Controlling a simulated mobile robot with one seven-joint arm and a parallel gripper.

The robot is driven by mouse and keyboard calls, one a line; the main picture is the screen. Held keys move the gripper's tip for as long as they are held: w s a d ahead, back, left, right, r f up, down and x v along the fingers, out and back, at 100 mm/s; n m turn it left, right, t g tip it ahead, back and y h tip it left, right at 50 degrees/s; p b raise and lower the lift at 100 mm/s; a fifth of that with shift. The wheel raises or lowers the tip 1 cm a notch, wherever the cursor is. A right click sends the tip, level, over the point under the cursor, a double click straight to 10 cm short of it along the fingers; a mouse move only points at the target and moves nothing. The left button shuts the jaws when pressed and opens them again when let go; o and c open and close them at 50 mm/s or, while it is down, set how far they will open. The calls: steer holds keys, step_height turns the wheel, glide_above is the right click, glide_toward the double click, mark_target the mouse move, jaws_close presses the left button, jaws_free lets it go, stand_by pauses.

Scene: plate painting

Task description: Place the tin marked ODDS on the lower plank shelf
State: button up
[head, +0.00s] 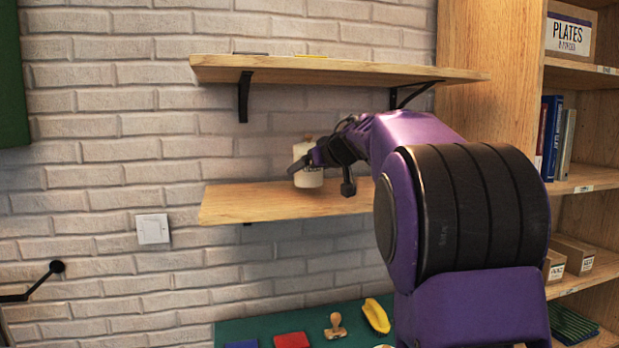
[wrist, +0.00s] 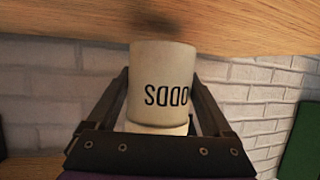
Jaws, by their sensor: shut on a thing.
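The tin marked ODDS (head: 308,178) is cream-white with dark lettering. My gripper (head: 313,158) is shut around its sides and holds it upright at the lower plank shelf (head: 245,202). In the wrist view the tin (wrist: 162,75) appears upside down between the two dark fingers of my gripper (wrist: 160,85), with its lettering inverted. The plank (wrist: 60,40) fills the top of that view, with a dark shadow beside the tin's base. I cannot tell whether the base touches the plank or hangs just above it. My arm hides the shelf's right end.
The upper plank shelf (head: 330,72) hangs above on black brackets. The lower plank is clear to the left of the tin. A bookcase (head: 480,40) stands at the right. A green surface below holds a red block (head: 291,341), a wooden stamp (head: 335,327) and a yellow item (head: 376,316).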

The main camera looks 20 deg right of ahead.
steer(key=shift+f, duration=0.95)
steer(key=shift+f, duration=0.1)
steer(key=o, duration=1.2)
steer(key=shift+f, duration=0.1)
steer(key=shift+s+d+r, duration=0.1)
steer(key=shift+s+r, duration=0.2)
steer(key=v, duration=1.1)
steer(key=shift+s, duration=0.25)
